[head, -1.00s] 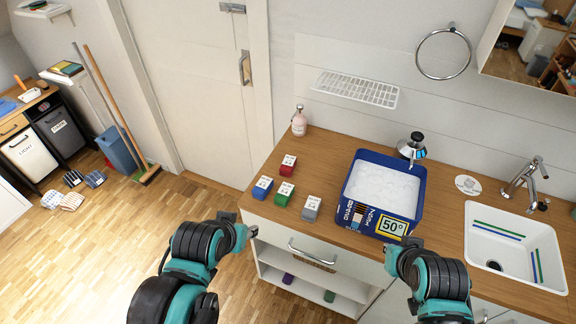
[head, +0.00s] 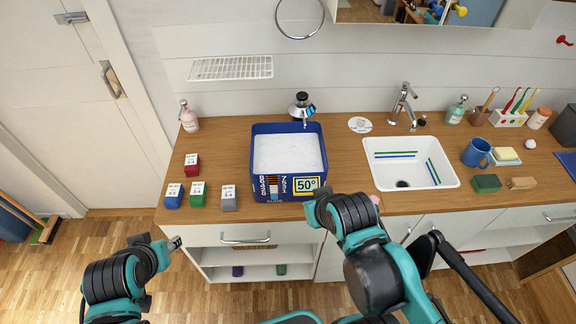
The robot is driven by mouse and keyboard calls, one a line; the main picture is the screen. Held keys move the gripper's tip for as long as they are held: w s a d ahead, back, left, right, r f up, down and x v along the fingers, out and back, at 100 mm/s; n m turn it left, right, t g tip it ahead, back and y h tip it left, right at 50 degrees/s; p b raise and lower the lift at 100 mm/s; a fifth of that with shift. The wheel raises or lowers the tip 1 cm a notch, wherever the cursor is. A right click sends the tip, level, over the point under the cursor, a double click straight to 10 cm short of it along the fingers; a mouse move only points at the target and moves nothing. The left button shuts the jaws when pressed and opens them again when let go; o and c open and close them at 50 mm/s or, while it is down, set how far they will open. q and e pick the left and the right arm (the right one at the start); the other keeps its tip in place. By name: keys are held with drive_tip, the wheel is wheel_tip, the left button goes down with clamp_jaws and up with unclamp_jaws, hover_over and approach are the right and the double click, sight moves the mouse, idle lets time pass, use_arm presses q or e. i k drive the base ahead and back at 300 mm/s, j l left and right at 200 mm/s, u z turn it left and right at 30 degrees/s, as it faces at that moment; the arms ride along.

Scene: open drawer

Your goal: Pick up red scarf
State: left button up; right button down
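I cannot make out a red scarf in the head view. The counter drawer (head: 205,236) below the worktop looks shut, with a metal handle (head: 245,240) on its front. My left gripper (head: 175,243) is in front of the counter's left end, apart from the drawer handle; its finger opening is too small to tell. My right gripper (head: 318,196) is near the counter's front edge by the blue tub (head: 262,190); its fingers are partly hidden by its own arm, and I see nothing held.
Red (head: 192,165), blue (head: 174,196), green (head: 198,195) and grey (head: 229,198) blocks stand left of the tub. A white sink (head: 445,178), blue mug (head: 476,153) and toothbrush holder (head: 507,119) are to the right. Wooden floor (head: 190,298) is free in front.

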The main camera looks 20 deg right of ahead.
sight(192, 166)
drive_tip(key=i+j+z, duration=0.25)
drive_tip(key=j+z, duration=0.25)
drive_tip(key=j, duration=0.2)
drive_tip(key=i+j+z, duration=0.1)
drive_tip(key=j+z, duration=0.15)
drive_tip(key=j, duration=0.15)
drive_tip(key=j+z, duration=0.25)
drive_tip(key=j, duration=0.15)
drive_tip(key=i, duration=0.05)
